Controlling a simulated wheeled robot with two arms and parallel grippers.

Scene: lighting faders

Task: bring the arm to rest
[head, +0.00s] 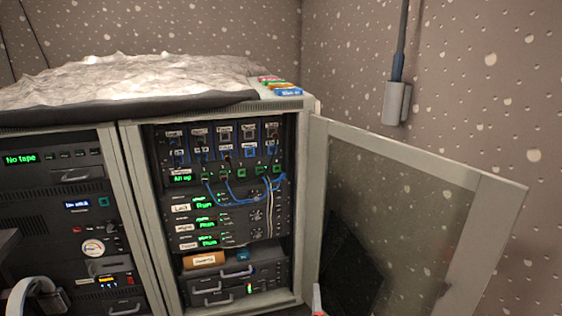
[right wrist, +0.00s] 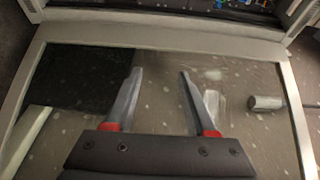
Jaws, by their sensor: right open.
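My right gripper (right wrist: 161,74) is open in the right wrist view, with nothing between its two grey fingers. Behind them is the glazed cabinet door (right wrist: 235,82). In the head view only a small red and grey bit of that gripper (head: 317,300) shows at the bottom edge, in front of the open door (head: 400,215). The fader panel (head: 225,148) sits at the top of the right-hand rack, with labelled slots and a green display reading "All up". My right gripper is below and to the right of it, apart from it. My left gripper is not in view.
Blue cables (head: 245,198) hang in front of the panel. A pale crumpled cover (head: 130,80) and small coloured boxes (head: 280,86) lie on the cabinet top. A grey wall fitting (head: 397,103) is at the right. The door stands open into the room on the right.

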